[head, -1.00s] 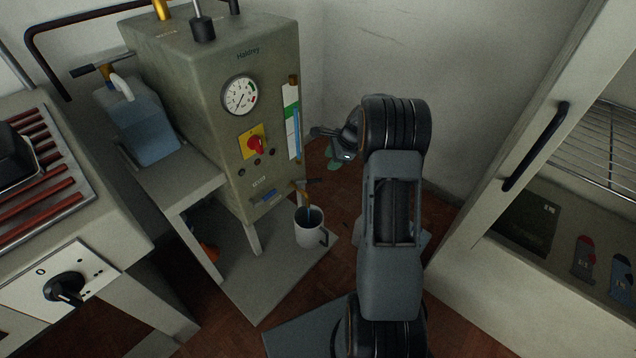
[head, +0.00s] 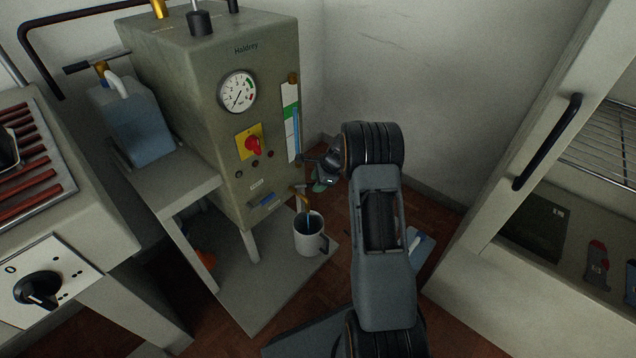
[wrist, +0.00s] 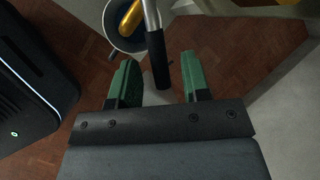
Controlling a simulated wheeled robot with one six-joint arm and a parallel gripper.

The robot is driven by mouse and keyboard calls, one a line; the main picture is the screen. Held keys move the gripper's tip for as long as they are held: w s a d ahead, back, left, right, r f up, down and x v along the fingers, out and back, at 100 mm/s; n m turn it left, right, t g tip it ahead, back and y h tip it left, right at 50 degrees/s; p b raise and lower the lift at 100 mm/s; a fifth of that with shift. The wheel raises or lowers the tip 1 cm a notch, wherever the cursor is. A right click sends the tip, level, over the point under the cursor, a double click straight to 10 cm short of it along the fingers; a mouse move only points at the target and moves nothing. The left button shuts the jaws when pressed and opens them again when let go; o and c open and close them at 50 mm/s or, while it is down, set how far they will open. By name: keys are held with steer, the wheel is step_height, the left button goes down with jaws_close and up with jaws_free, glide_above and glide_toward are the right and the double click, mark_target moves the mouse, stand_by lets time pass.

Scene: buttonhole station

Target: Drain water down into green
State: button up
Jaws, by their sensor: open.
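The grey boiler's sight glass (head: 292,125) shows a blue water column (head: 297,135) whose top stands beside the green band (head: 290,113). The brass drain spout (head: 303,197) sits low on the boiler, and a thin blue stream runs from it into the white mug (head: 310,240). In the wrist view the spout (wrist: 130,18) is above the mug (wrist: 117,40). The tap lever's black handle (wrist: 157,62) reaches between my green fingers. My gripper (wrist: 159,62) is open around the handle end, with visible gaps on both sides. In the head view my gripper (head: 318,184) is beside the tap, partly hidden.
A pressure gauge (head: 238,92) and a red switch (head: 252,145) are on the boiler front. A blue water jug (head: 140,130) stands on a shelf at left. A cabinet with a black handle (head: 548,142) stands at right. The mug rests on a low grey shelf (head: 262,290).

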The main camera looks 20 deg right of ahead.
jaws_close()
stand_by(0.3)
